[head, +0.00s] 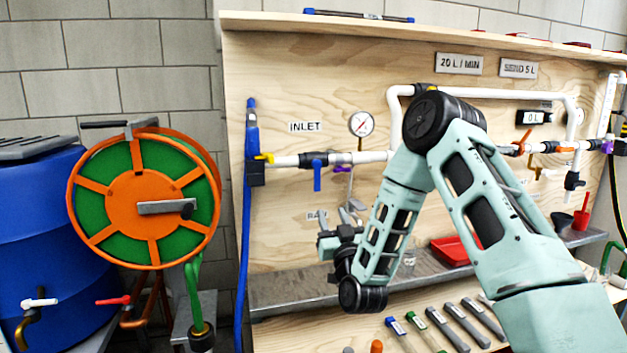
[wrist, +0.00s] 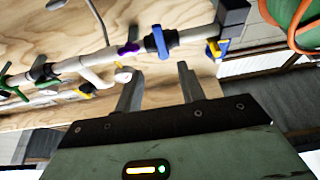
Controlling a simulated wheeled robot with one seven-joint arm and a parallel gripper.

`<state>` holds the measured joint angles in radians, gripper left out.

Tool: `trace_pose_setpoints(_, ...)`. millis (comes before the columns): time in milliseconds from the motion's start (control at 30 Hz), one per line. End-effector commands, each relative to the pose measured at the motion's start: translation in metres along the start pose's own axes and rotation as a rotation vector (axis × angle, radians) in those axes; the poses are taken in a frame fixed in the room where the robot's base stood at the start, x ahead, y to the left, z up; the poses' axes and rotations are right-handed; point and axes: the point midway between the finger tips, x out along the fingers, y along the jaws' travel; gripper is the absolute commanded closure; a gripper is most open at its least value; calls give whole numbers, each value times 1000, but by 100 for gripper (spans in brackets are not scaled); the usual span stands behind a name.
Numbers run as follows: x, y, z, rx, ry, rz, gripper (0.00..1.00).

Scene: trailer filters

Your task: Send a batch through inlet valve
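The INLET label (head: 305,127) is on the plywood panel above a white pipe. Below the label, a valve with a blue handle (head: 317,175) is on this pipe, its handle hanging down across the pipe. The blue valve also shows in the wrist view (wrist: 161,41), beyond my fingertips. My gripper (head: 328,238) is below the inlet pipe in the head view. In the wrist view my gripper (wrist: 160,78) has its two fingers apart with nothing between them. The display (head: 535,117) reads 0 L. Signs read 20 L/MIN (head: 459,63) and SEND 5 L (head: 518,68).
A gauge (head: 361,124) is right of the INLET label. A yellow handle (head: 264,158) is at the pipe's left end. An orange hose reel (head: 140,200) and blue barrel (head: 45,240) are left. Tools and a red tray (head: 450,250) are below. My arm hides part of the panel.

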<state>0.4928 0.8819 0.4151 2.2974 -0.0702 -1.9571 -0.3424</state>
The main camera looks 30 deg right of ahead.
Motion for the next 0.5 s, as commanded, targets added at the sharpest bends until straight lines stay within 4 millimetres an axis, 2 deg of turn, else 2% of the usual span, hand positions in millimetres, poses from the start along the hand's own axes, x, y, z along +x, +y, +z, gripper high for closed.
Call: trace_pose_setpoints(500, 108, 0, -3, 2, 2, 1, 61)
